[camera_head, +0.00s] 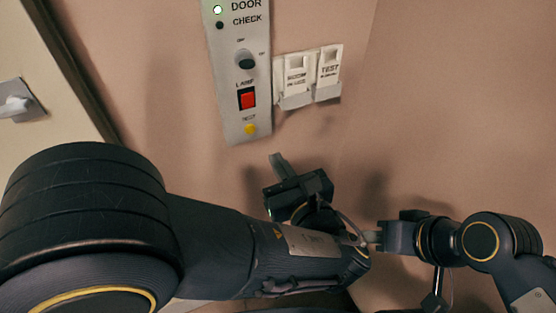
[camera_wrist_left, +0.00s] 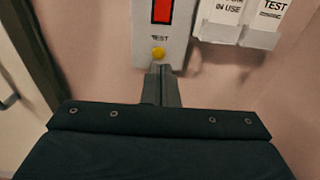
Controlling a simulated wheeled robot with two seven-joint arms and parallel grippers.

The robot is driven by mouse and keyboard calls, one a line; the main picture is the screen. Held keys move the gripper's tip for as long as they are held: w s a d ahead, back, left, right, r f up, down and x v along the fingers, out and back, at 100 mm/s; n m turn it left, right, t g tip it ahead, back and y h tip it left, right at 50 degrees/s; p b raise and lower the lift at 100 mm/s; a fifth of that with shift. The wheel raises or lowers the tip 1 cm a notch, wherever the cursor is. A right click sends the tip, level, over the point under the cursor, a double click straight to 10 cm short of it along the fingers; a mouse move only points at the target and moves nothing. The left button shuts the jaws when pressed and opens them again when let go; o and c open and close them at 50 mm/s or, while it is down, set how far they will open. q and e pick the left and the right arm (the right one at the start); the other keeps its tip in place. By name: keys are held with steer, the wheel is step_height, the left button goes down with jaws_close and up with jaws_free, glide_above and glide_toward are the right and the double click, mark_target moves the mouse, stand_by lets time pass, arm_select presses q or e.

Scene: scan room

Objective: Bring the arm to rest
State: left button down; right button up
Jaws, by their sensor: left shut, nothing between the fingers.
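My left arm comes in from the left. My left gripper (camera_head: 277,160) is shut and empty, below and a little right of the wall panel (camera_head: 238,75). In the left wrist view its closed fingers (camera_wrist_left: 162,72) point at the panel's lower end, just under the yellow test button (camera_wrist_left: 158,54). I cannot tell whether they touch the wall. My right gripper (camera_head: 368,237) is at the lower middle, beside my left forearm; its fingers are too small and partly hidden to read.
The panel has a lit DOOR light (camera_head: 218,9), a black knob (camera_head: 245,60), a red lamp switch (camera_head: 247,98) and the yellow button (camera_head: 250,129). White card holders (camera_head: 309,76) hang right of it. A door with a handle (camera_head: 15,103) is at left. The wall at right is bare.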

arm_select(q)
steer(key=s+a+f+n+g, duration=0.25)
steer(key=a+n+g, duration=0.4)
steer(key=a, duration=0.45)
steer(key=s+a+f+n+g, duration=0.1)
steer(key=a+f+n+g, duration=0.3)
steer(key=a+n+g, duration=0.55)
steer(key=s+a+n+t+h, duration=0.4)
steer(key=s+n+h, duration=0.5)
steer(key=n, duration=0.9)
steer(key=shift+s+r+t, duration=0.45)
steer(key=shift+s+t, duration=0.15)
steer(key=shift+t, duration=0.1)
steer(key=shift+a, duration=0.1)
